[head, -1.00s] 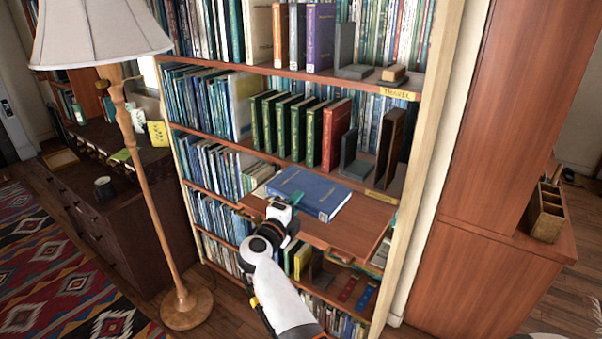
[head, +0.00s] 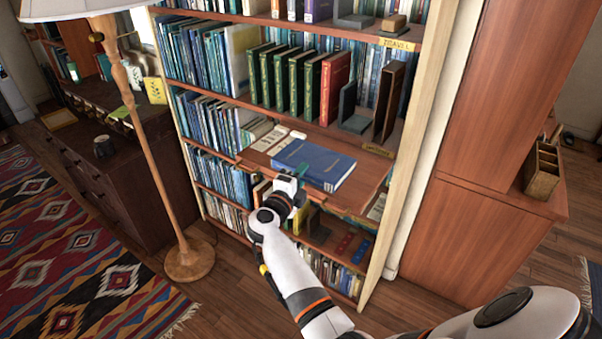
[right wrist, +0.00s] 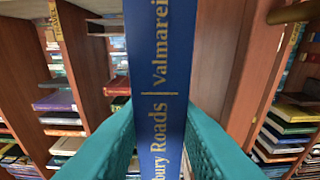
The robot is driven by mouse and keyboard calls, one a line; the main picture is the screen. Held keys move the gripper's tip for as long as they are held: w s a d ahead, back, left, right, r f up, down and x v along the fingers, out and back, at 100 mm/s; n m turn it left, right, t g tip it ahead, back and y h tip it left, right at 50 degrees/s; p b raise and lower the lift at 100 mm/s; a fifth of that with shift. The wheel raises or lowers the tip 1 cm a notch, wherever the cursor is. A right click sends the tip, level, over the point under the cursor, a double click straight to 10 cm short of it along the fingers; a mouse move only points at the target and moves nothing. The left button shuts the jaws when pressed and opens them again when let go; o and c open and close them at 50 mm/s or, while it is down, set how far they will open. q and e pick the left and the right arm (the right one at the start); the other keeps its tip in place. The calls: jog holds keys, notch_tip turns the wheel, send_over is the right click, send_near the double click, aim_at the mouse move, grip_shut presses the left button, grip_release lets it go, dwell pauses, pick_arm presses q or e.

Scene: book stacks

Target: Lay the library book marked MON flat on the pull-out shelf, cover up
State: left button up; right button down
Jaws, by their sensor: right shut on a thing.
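The blue book (head: 313,163) lies about level over the pull-out shelf (head: 368,184), its face with faint gold lettering upward. I cannot tell whether it rests on the board or is just above it. My right gripper (head: 297,177) reaches it from the front and is shut on its spine edge. In the right wrist view the blue spine (right wrist: 160,60) stands between the teal fingers, with gold letters reading "bury Roads | Valmarei", cut off. No MON mark is readable. My left gripper is not in view.
Pale cards or papers (head: 270,137) lie behind the book at the left of the board. On the shelf above stand several green books (head: 281,80), a red book (head: 334,88) and a grey bookend (head: 350,110). A floor lamp (head: 150,130) stands left of the bookcase.

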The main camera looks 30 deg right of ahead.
jog(key=shift+f+b, duration=1.35)
jog(key=shift+f, duration=0.9)
jog(key=shift+f, duration=0.2)
jog(key=c, duration=1.1)
grip_release()
jog(key=shift+f, duration=0.1)
jog(key=shift+a, duration=0.1)
